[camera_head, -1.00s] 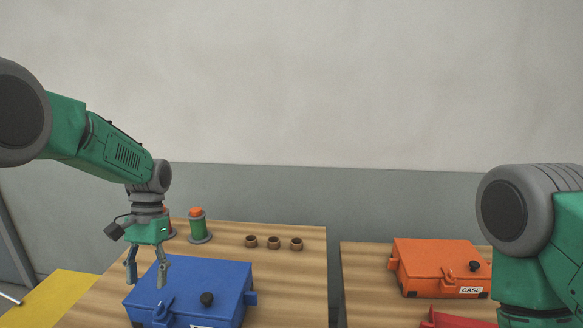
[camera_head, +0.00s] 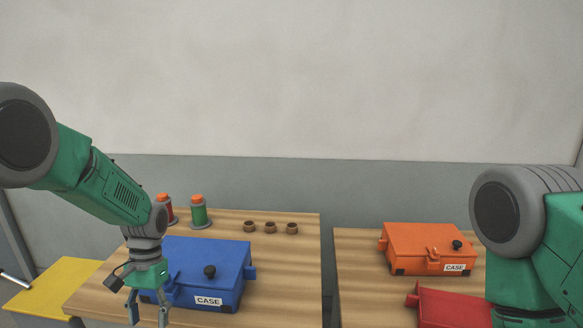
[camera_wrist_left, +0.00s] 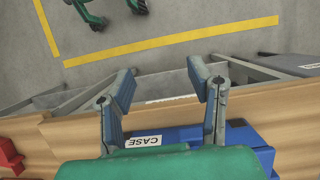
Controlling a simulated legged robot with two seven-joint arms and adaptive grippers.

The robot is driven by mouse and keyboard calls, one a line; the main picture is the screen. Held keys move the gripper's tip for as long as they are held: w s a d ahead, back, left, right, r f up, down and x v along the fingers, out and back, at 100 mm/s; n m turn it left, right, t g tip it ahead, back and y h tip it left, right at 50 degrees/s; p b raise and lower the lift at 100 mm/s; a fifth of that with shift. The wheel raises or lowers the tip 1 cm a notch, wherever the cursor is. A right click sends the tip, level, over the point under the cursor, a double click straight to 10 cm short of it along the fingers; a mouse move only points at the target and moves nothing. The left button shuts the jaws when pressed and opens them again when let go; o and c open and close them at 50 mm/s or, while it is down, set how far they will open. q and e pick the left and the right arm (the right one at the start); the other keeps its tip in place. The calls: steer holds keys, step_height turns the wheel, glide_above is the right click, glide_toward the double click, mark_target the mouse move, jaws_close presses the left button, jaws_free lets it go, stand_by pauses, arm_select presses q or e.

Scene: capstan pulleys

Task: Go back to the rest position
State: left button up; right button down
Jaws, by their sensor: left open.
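My left gripper (camera_head: 148,312) hangs pointing down at the front left of the blue case (camera_head: 225,262), in front of it in the head view. Its two fingers are apart with nothing between them. In the left wrist view the open fingers (camera_wrist_left: 165,95) reach past the table's wooden edge (camera_wrist_left: 250,95), with floor beyond. The blue case (camera_wrist_left: 245,135) shows there partly behind the gripper's green body. My right arm (camera_head: 530,250) shows at the right edge of the head view, but its gripper is out of view.
Red (camera_head: 167,210) and green (camera_head: 199,212) capstans and three small brown rings (camera_head: 270,227) stand at the left table's back. An orange case (camera_head: 425,248) and a red case (camera_head: 452,308) are on the right table (camera_head: 355,270). A gap separates the tables. Yellow surface (camera_head: 50,285) lies left.

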arm_select(q)
steer(key=s+d+f+t+b, duration=0.1)
steer(key=s+f+b, duration=0.3)
steer(key=s+f, duration=0.65)
steer(key=s+d+f+t+b, duration=0.1)
steer(key=s+f+b, duration=0.45)
steer(key=f, duration=0.85)
steer(key=s+f+t+b, duration=0.2)
steer(key=s+f+b, duration=0.1)
steer(key=s, duration=1.3)
steer(key=shift+s+f+t, duration=0.15)
steer(key=shift+s+t, duration=0.15)
